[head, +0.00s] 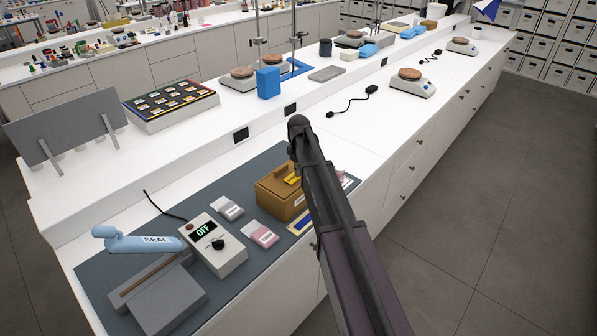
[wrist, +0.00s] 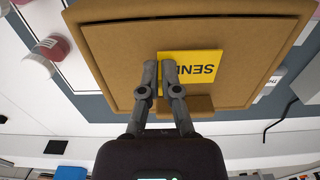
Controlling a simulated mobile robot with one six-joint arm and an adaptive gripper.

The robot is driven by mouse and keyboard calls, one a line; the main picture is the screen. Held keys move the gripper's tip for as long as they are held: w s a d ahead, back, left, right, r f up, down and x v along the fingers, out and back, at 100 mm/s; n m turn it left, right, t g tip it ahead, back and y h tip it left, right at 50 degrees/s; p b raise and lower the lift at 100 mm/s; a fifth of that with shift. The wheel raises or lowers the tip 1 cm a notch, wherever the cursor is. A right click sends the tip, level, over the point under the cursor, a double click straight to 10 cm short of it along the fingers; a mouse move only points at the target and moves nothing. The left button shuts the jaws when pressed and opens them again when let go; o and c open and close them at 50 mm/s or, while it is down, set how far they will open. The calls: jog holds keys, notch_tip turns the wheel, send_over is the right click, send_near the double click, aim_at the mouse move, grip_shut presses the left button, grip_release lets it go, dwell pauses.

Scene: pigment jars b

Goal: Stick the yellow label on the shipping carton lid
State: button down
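The shipping carton (head: 281,203) is a brown box on the dark mat; my arm hides its right side in the head view. Its lid (wrist: 112,47) fills the upper wrist view, with a small brown tab (wrist: 200,104) at its near edge. The yellow label (wrist: 205,66), with upside-down lettering that seems to read SEND, lies over the lid and appears flat. It also shows in the head view (head: 291,180). My gripper (wrist: 161,66) is over the label's left part, fingers nearly together with a narrow gap.
Two small pouches (head: 228,208) (head: 261,235) lie left of the carton. A sealer with a blue handle (head: 140,240) and a control box reading OFF (head: 214,247) stand at the front left. A blue-and-cream flat item (head: 300,223) lies by the carton's front.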

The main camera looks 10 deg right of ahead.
jog(key=shift+f+b, duration=0.3)
dwell(0.5)
jog(key=c, duration=0.7)
grip_release()
jog(key=shift+r, duration=0.15)
jog(key=shift+r+p, duration=2.9)
jog(key=shift+p, duration=0.15)
jog(key=s+f+m+b, duration=0.2)
jog(key=s, duration=0.8)
jog(key=s+a+f+m+b, duration=0.1)
jog(key=s+f+m+b, duration=0.1)
jog(key=s, duration=0.8)
jog(key=s+f+m+b, duration=0.2)
jog(key=s+m, duration=0.1)
jog(key=s, duration=0.7)
jog(key=shift+s+a+f+m+b, duration=0.15)
jog(key=shift+a+f+m+b, duration=0.15)
jog(key=shift+a+f+b, duration=0.1)
